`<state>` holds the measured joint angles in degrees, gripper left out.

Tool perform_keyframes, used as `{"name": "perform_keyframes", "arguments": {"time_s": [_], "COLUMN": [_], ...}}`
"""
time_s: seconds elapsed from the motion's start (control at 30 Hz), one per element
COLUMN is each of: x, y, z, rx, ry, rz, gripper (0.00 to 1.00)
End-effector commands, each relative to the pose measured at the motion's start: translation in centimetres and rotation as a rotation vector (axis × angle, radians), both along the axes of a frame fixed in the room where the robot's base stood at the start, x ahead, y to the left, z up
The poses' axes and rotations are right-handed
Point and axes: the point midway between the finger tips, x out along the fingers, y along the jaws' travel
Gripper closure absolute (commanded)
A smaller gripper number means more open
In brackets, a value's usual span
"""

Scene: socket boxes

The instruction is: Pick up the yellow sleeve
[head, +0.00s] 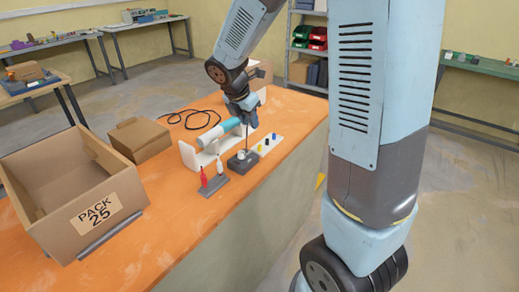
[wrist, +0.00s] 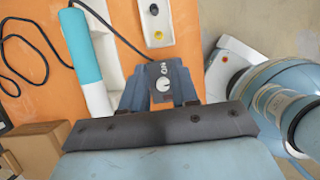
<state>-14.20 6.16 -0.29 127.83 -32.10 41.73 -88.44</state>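A small yellow piece, which looks like the yellow sleeve (head: 259,148), stands on a white strip (head: 266,145) on the orange bench. It also shows near the top of the wrist view (wrist: 158,35), below a black piece (wrist: 154,9) on the same strip. My gripper (head: 245,120) hangs above a dark switch box (head: 241,162) beside the strip. In the wrist view my gripper (wrist: 159,85) has its fingers apart, with the box's ON dial (wrist: 163,85) seen between them. Nothing is clearly held.
A white and teal cylinder (head: 219,134) lies on a white stand left of my gripper. A black cable (head: 190,116) curls behind. A carton (head: 139,139) and the open PACK 25 box (head: 75,185) are left.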

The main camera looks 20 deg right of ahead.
Motion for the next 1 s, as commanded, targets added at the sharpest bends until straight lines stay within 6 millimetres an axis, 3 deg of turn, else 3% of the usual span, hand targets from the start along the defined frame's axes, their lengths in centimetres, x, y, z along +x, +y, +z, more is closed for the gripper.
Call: {"name": "perform_keyframes", "arguments": {"time_s": [0.4,0.77,1.0], "x": [1.5,2.1,3.0], "y": [-1.9,-2.7,-3.7], "z": [-6.1,-8.3,-10.9], "rx": [-0.003,-0.001,-0.002], "ry": [0.005,0.003,0.005], "rz": [0.006,0.005,0.003], "gripper": [0.71,0.71,0.71]}}
